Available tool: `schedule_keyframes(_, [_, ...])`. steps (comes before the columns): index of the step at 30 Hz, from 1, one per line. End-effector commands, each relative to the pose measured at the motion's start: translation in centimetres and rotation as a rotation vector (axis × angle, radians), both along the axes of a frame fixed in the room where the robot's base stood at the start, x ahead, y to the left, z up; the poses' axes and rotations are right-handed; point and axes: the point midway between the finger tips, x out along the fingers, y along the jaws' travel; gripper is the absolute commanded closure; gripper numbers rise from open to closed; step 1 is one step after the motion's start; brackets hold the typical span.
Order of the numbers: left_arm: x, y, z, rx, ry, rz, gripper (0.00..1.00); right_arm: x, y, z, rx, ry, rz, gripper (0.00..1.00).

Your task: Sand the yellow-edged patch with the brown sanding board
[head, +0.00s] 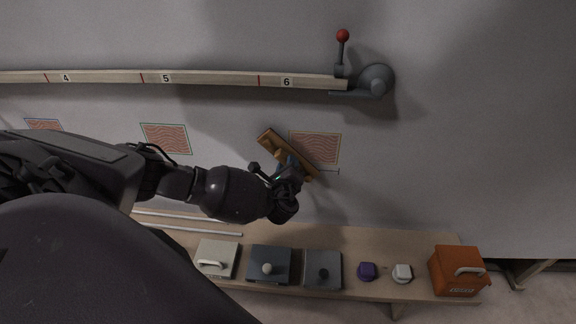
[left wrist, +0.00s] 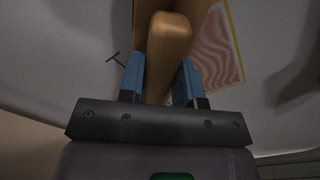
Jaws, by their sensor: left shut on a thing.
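The brown sanding board (head: 268,138) is at the wall in the head view, tilted from upper left to lower right. My left gripper (head: 286,170) is shut on its handle; the left wrist view shows the brown handle (left wrist: 166,50) between the blue fingertips. The yellow-edged patch (head: 318,148), with wavy reddish lines, is just right of the board. The board's lower end overlaps the patch's lower left corner in the head view. The patch also shows beside the board in the left wrist view (left wrist: 214,50). I cannot tell whether the board touches the wall. My right gripper is not in view.
A green-edged patch (head: 166,139) and a blue-edged patch (head: 43,124) are farther left. A numbered rail (head: 210,78) with a red-knobbed lever (head: 342,50) runs above. Below, a bench (head: 435,238) holds several blocks and an orange box (head: 455,272). The wall right of the patch is clear.

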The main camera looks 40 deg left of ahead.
Motion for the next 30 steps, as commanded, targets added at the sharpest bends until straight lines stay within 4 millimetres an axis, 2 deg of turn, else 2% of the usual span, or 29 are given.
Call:
schedule_keyframes(14, [0.0,0.0,0.1,-0.001,-0.001,-0.001,0.89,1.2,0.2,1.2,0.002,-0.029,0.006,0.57])
schedule_keyframes(30, [0.7,0.4,0.1,0.0,-0.002,0.0,0.89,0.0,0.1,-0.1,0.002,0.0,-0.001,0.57])
